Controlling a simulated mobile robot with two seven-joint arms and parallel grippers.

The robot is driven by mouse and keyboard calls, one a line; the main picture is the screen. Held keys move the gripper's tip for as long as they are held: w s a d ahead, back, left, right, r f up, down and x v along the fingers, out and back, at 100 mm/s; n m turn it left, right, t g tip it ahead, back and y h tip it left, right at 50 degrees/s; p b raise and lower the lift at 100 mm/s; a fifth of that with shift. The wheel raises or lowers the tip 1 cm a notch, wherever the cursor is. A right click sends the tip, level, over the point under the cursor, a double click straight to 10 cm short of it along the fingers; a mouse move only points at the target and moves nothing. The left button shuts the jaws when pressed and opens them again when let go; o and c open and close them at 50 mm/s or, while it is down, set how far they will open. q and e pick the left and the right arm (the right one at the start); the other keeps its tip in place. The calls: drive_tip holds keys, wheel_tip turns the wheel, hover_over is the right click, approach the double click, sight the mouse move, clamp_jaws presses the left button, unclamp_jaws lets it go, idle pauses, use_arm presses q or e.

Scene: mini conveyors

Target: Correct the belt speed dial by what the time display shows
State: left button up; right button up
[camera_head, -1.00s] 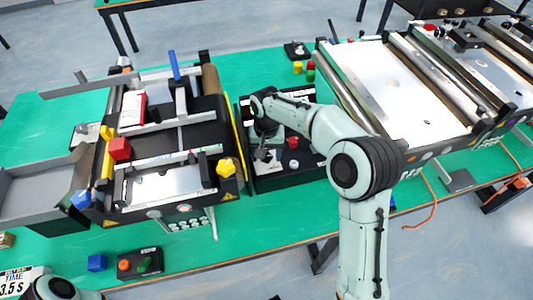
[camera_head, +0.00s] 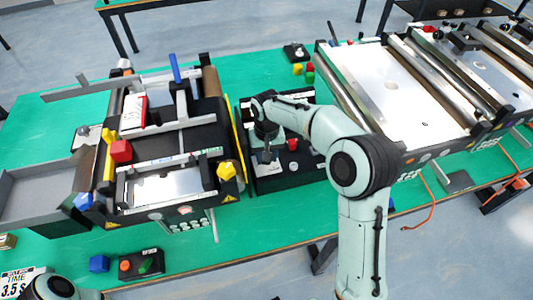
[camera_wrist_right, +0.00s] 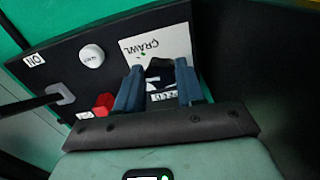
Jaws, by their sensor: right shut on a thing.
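The time display (camera_head: 22,285) is a white card at the bottom left of the head view, partly cut off and reading 3.5 S. The black control box (camera_head: 290,178) stands between the conveyors. In the right wrist view its panel (camera_wrist_right: 55,45) bears a white plate marked CRAWL (camera_wrist_right: 165,42). My right gripper (camera_wrist_right: 159,88) is shut on the dark belt speed dial (camera_wrist_right: 158,70) at this plate; the fingers hide its sides. In the head view my right gripper (camera_head: 266,156) is over the box. My left gripper is not in view.
A red knob (camera_wrist_right: 103,103), a white button (camera_wrist_right: 91,56) and a lever (camera_wrist_right: 58,95) sit beside the dial. The left conveyor (camera_head: 170,190) is close to the box. A small button box (camera_head: 142,263) and blue block (camera_head: 99,263) lie at the front.

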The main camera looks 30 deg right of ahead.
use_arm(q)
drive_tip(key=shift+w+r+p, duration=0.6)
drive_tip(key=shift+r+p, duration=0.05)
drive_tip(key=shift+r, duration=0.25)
use_arm(e)
drive_tip(key=shift+d+n, duration=0.1)
drive_tip(key=shift+n, duration=2)
drive_tip(key=o, duration=1)
drive_tip(key=shift+o, duration=0.2)
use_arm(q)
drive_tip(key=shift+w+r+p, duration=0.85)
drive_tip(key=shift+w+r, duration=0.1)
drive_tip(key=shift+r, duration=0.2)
use_arm(e)
wheel_tip(320, 180, up, 13)
drive_tip(key=shift+r, duration=0.2)
